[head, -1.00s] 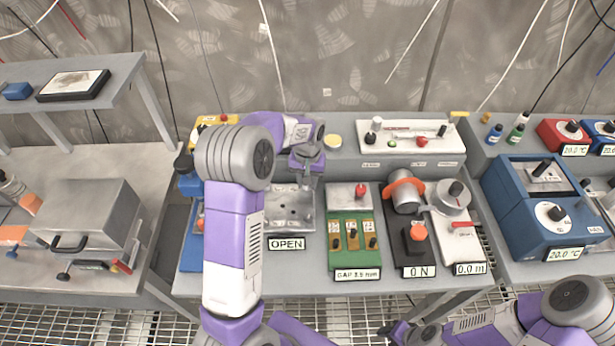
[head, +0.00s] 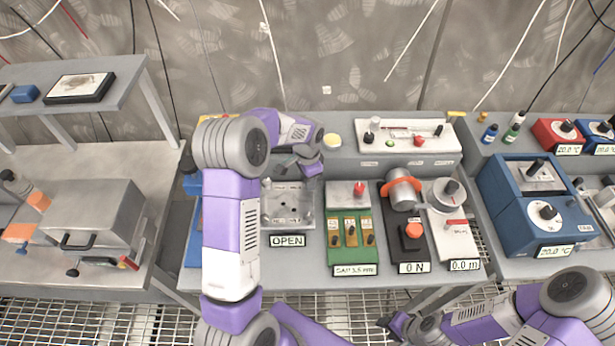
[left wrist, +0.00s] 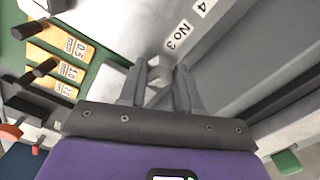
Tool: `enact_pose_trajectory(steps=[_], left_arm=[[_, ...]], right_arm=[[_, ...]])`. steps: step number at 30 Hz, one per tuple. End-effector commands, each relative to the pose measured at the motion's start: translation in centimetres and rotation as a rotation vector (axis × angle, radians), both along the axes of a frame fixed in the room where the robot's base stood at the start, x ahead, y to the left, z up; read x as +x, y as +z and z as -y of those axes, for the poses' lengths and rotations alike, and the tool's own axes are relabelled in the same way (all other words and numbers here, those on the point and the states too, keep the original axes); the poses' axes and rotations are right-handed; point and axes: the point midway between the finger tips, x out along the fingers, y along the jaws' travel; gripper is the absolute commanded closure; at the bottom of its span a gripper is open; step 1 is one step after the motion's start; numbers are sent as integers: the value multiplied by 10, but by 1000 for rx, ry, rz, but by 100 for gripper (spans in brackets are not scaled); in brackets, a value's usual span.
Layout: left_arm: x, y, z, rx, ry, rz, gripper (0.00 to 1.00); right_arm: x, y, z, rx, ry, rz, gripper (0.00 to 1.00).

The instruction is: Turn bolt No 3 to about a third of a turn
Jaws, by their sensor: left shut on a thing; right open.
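Bolt No 3 (left wrist: 158,72) is a small pale metal head between the fingers of my left gripper (left wrist: 160,88) in the left wrist view. The gripper is shut on it. A "No 3" label (left wrist: 178,36) stands just beyond it. In the head view my left gripper (head: 290,163) is at the back of a metal plate (head: 288,222) with an "OPEN" sign; the bolt itself is hidden there. My right gripper (head: 387,324) is open and empty, low at the front, away from the bench objects.
Right of the plate is a green gauge board (head: 350,254) with several yellow blocks. Then come a dark unit reading "0 N" (head: 414,268) and a white dial unit (head: 452,238). A raised ledge (head: 440,172) runs behind. My left arm covers the bench left of the plate.

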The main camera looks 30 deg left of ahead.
Motion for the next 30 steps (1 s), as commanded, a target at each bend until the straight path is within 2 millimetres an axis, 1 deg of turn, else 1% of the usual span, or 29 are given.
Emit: enact_pose_trajectory(steps=[6, 12, 29, 30], left_arm=[[0, 1, 0, -1, -126, 1, 98], [0, 0, 0, 1, -193, 1, 98], [0, 0, 0, 0, -220, 1, 98], [0, 0, 0, 0, -220, 1, 63]], right_arm=[[0, 5, 0, 0, 0, 0, 57], [0, 7, 0, 0, 0, 0, 57], [0, 8, 0, 0, 0, 0, 57], [0, 8, 0, 0, 0, 0, 57]])
